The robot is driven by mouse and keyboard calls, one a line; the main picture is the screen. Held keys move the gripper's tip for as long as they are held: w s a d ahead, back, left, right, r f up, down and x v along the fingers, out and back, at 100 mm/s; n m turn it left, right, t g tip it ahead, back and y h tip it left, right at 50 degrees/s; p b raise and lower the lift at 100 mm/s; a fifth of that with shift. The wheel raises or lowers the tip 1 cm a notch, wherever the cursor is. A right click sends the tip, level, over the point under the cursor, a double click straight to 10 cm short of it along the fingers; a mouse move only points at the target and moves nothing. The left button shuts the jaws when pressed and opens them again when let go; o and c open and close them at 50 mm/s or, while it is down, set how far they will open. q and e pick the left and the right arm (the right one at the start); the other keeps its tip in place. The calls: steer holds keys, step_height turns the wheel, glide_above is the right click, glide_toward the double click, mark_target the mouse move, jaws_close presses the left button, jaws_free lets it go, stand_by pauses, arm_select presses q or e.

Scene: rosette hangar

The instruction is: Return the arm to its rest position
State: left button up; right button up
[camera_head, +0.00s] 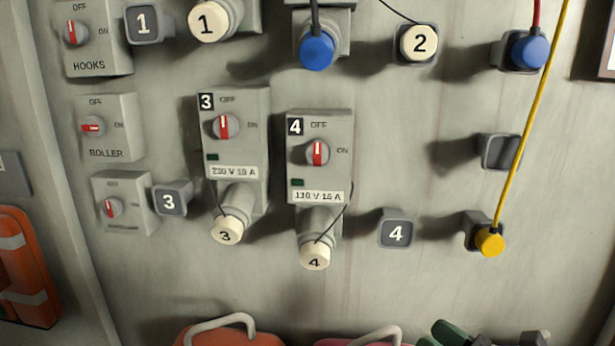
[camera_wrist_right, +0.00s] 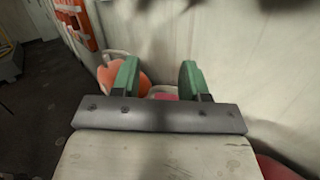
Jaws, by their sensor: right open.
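My right gripper (camera_head: 458,333) shows at the bottom edge of the head view, below the wall panel, with only its green finger parts and a bit of grey in the picture. In the right wrist view its two green fingers (camera_wrist_right: 158,75) stand wide apart with nothing between them in their grip. It is apart from the plugs and switches. My left gripper is in neither view.
The wall carries switch boxes 3 (camera_head: 237,135) and 4 (camera_head: 319,160), cream plugs 3 (camera_head: 227,230) and 4 (camera_head: 315,256), and a yellow plug (camera_head: 489,242) on a yellow cable. Below are an orange object (camera_head: 235,337) and a pink object (camera_head: 355,342), with pale handles.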

steer(key=s+d+f+m+t+h, duration=0.15)
steer(key=d+f+m+h, duration=0.25)
steer(key=m+h, duration=0.75)
steer(key=s+d+f+m+t+h, duration=0.1)
steer(key=s+d+f+m+h, duration=0.25)
steer(key=m, duration=1.45)
steer(key=s+a+f+m+g+y, duration=0.1)
steer(key=s+a+f+m+g, duration=0.3)
steer(key=s+f+m+g, duration=0.3)
steer(key=s+a+f+m+g+y, duration=0.1)
steer(key=s+a+f+m+g, duration=0.2)
steer(key=s+f+m+g, duration=0.35)
steer(key=s+f+n+g+p, duration=0.1)
steer(key=s+f, duration=0.1)
steer(key=f, duration=1.1)
steer(key=s+f+n+g+p, duration=0.1)
steer(key=s+f, duration=0.1)
steer(key=f, duration=1.2)
steer(key=s+d+f+p, duration=0.1)
steer(key=s+d+f, duration=0.2)
steer(key=s+f, duration=0.9)
steer(key=s, duration=0.3)
steer(key=shift+s+f+n+g+p, duration=0.25)
steer(key=shift+s+n+g+p, duration=0.05)
steer(key=shift+g+p, duration=0.1)
